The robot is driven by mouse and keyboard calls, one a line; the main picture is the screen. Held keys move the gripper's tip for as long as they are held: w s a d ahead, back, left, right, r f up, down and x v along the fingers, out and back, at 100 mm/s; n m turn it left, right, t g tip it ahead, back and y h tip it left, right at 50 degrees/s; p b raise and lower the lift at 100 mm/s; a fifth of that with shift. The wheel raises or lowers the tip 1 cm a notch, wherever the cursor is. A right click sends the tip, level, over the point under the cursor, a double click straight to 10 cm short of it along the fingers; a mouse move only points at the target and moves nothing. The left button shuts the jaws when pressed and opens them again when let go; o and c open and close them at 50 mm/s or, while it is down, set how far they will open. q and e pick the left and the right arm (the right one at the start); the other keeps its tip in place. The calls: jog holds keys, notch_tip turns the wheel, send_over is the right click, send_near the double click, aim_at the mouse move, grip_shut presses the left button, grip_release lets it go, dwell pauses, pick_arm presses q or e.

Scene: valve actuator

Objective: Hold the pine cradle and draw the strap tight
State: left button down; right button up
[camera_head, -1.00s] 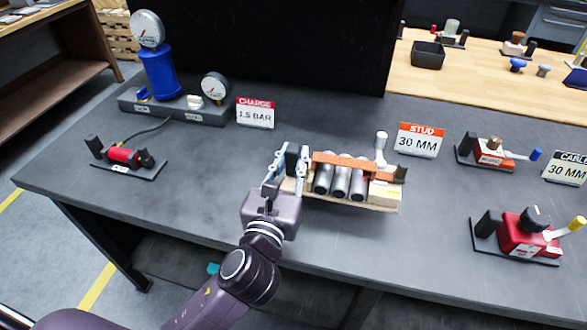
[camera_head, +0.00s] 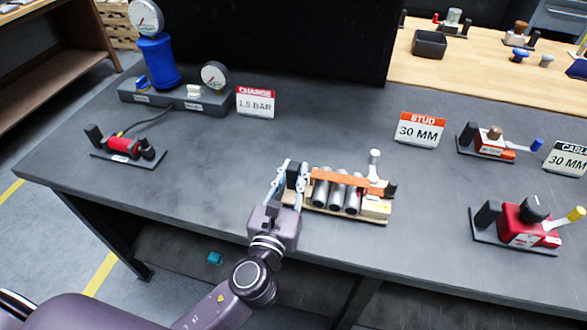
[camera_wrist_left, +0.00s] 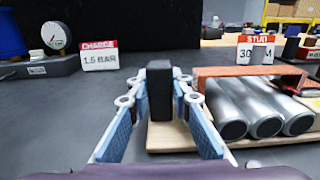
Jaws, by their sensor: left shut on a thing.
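The pine cradle (camera_head: 362,216) sits on the dark bench, a pale wooden base carrying several grey cylinders (camera_head: 337,190). An orange strap (camera_head: 340,178) runs across the top of the cylinders. A white-knobbed lever (camera_head: 374,160) stands upright at the cradle's right end. My left gripper (camera_head: 287,184) is at the cradle's left end, shut on its black upright post. In the left wrist view the blue-padded fingers stand on both sides of the black post (camera_wrist_left: 160,90), and the strap (camera_wrist_left: 250,71) lies to the right. My right gripper is not in view.
A "STUD 30 MM" sign (camera_head: 420,130) stands behind the cradle. Red devices on black plates (camera_head: 525,225) stand to the right, another red one (camera_head: 122,147) to the left. A blue cylinder with gauges (camera_head: 158,60) is at the back left. Bench around the cradle is clear.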

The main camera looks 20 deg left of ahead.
pick_arm(q)
jog(key=shift+f, duration=0.3)
dwell(1.1)
jog(key=shift+f, duration=0.15)
jog(key=shift+r, duration=0.4)
dwell(1.4)
dwell(0.3)
jog(key=c, duration=1.7)
grip_release()
jog(key=shift+o, duration=0.2)
jog(key=shift+f, duration=0.1)
jog(key=shift+s, duration=0.1)
jog(key=s, duration=1.2)
